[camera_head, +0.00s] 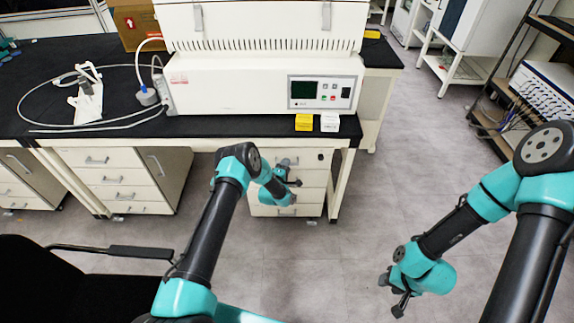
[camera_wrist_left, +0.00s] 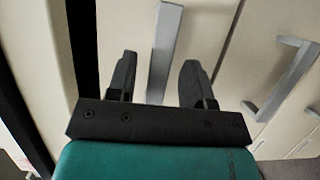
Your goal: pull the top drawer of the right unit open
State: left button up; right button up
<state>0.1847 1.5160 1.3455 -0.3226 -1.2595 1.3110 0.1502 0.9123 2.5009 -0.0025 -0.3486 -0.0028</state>
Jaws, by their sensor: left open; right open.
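The right unit (camera_head: 313,181) is a cream drawer cabinet under the bench, partly hidden by my left arm. Its top drawer (camera_head: 315,158) looks closed. In the left wrist view, the top drawer's grey bar handle (camera_wrist_left: 165,45) lies between the two dark fingers of my left gripper (camera_wrist_left: 157,75). The fingers are open, one on each side of the bar, with gaps visible. In the head view, my left gripper (camera_head: 290,176) is at the front of the upper drawers. My right gripper (camera_head: 393,291) is open and empty, low over the floor at the right.
A second drawer handle (camera_wrist_left: 285,80) is close beside my left gripper. The black bench top (camera_head: 235,126) overhangs the unit and carries the white freeze dryer (camera_head: 240,85). A black chair (camera_head: 60,285) stands at the front left. Grey floor (camera_head: 345,255) is clear before the unit.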

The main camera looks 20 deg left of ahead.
pick_arm(q)
jog(key=shift+w, duration=0.7)
grip_shut()
